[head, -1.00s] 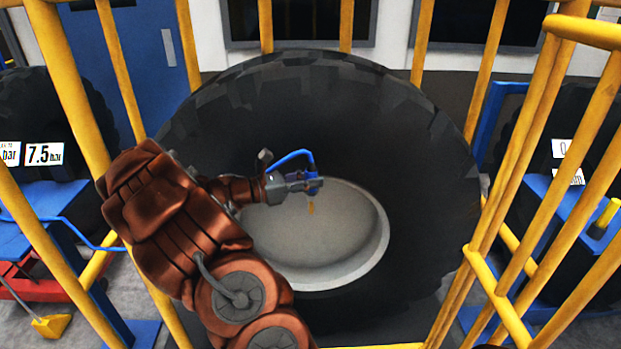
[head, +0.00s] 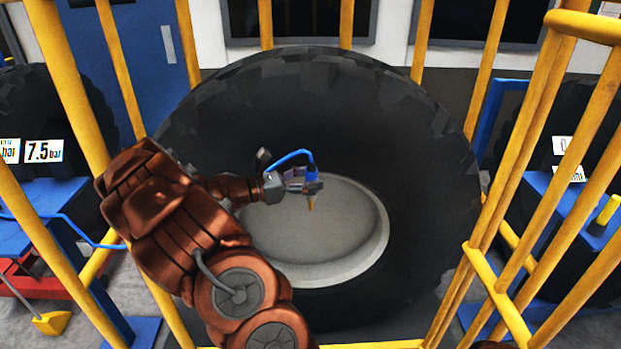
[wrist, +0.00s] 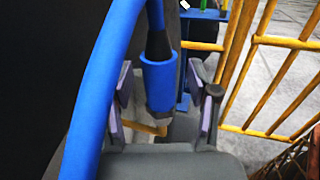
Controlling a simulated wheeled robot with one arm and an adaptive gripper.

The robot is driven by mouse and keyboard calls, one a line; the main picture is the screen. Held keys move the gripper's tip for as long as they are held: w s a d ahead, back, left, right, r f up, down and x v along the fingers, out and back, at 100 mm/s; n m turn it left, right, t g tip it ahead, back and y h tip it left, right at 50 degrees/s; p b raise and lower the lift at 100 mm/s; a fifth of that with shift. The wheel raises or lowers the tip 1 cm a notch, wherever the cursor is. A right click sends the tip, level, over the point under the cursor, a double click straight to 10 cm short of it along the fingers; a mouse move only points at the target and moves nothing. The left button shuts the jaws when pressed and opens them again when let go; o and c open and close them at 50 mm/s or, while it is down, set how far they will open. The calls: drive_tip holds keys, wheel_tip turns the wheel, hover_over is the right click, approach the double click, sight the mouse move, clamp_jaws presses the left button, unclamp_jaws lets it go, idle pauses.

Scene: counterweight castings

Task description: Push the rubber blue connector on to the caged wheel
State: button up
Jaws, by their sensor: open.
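The caged wheel (head: 400,130) is a big black tyre with a pale grey dished hub (head: 320,235), standing inside yellow bars. My gripper (head: 308,187) is in front of the upper part of the hub. In the wrist view my gripper (wrist: 160,108) is open, with a purple-grey pad on each side. The blue connector (wrist: 160,75) stands between the pads, with visible gaps on both sides. A blue hose (wrist: 95,95) arches beside it. A yellow bent stem (wrist: 150,128) shows below the connector; whether the two are joined cannot be told.
Yellow cage bars (head: 70,80) surround the wheel and my arm on both sides. Other tyres on blue stands (head: 40,200) are at left and right. A 7.5 bar sign (head: 43,152) is at the left. In the wrist view, yellow bars (wrist: 285,42) stand at the right.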

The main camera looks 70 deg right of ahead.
drive_tip(key=v, duration=0.7)
idle(0.6)
drive_tip(key=s+a+m+t+y, duration=0.2)
drive_tip(key=s+a+t+y, duration=0.1)
drive_tip(key=a, duration=1.1)
drive_tip(key=s+a+f+m+t+y+p, duration=0.1)
drive_tip(key=s+a+m+t+y, duration=0.1)
drive_tip(key=a, duration=1.3)
drive_tip(key=s+a+m+t+y+p, duration=0.1)
drive_tip(key=s+a+m+t+y, duration=0.2)
drive_tip(key=a, duration=1.2)
drive_tip(key=m+t+y, duration=0.1)
drive_tip(key=t+y, duration=0.2)
drive_tip(key=y, duration=0.1)
drive_tip(key=shift+s+f+t, duration=0.3)
